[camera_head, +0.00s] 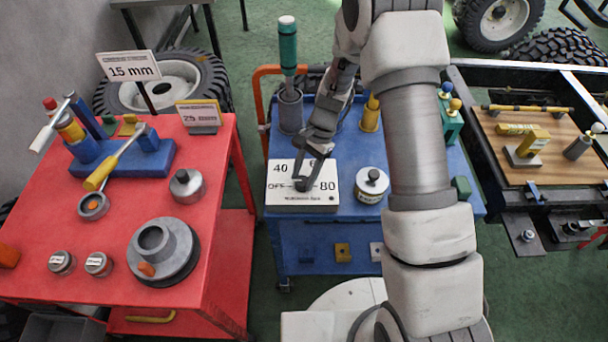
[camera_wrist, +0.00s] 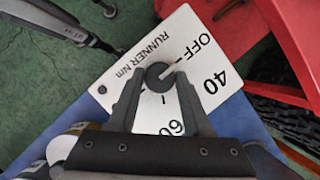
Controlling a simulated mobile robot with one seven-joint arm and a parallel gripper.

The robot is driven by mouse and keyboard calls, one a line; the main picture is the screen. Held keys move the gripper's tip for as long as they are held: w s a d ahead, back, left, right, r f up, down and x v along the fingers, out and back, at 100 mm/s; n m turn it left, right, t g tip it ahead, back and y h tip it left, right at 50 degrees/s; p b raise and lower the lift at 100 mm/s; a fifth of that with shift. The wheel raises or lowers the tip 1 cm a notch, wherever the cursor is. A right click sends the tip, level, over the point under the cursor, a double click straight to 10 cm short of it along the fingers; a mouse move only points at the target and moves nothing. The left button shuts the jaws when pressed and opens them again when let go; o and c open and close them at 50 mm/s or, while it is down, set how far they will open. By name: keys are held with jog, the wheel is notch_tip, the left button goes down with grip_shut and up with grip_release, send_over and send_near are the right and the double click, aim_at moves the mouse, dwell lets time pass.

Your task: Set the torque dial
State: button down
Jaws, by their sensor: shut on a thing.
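The torque dial is a white panel (camera_head: 285,190) on the blue cart, marked OFF, 40, a partly hidden 60, and 80, with small lettering along its front. It also shows in the wrist view (camera_wrist: 112,68), where OFF, 40 and 60 can be read. Its dark round knob (camera_wrist: 159,76) is in the middle of the panel. A short light line shows at the knob on the OFF side; I cannot tell its exact setting. My gripper (camera_head: 304,182) comes down over the panel from above. In the wrist view my gripper (camera_wrist: 158,88) has its two fingers on either side of the knob, shut on it.
On the blue cart (camera_head: 340,222), a lidded white canister (camera_head: 371,185) stands just right of the panel. A green-handled tool (camera_head: 288,48) stands upright in a grey holder behind it. The red cart (camera_head: 40,215) at left carries tools and parts. A wood-topped bench (camera_head: 490,165) is at right.

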dwell(0.4)
jog(key=shift+c, duration=1.7)
grip_release()
jog(key=v, duration=1.7)
jog(key=shift+r, duration=0.15)
jog(key=shift+w+d, duration=0.1)
jog(key=shift+w, duration=0.05)
jog(key=s+d+r+n+t+h, duration=0.1)
jog(key=s+d+r+n+t, duration=0.1)
jog(key=s+r, duration=0.4)
jog(key=s+d+r+n+t, duration=0.2)
jog(key=s+r, duration=0.2)
jog(key=r, duration=0.4)
jog(key=s+d+r+n+t+h, duration=0.2)
jog(key=s+d+r+n+t, duration=0.1)
jog(key=s, duration=1)
jog(key=shift+s+r+n+t, duration=0.15)
jog(key=shift+s+n+t, duration=0.2)
jog(key=shift+n+t, duration=0.65)
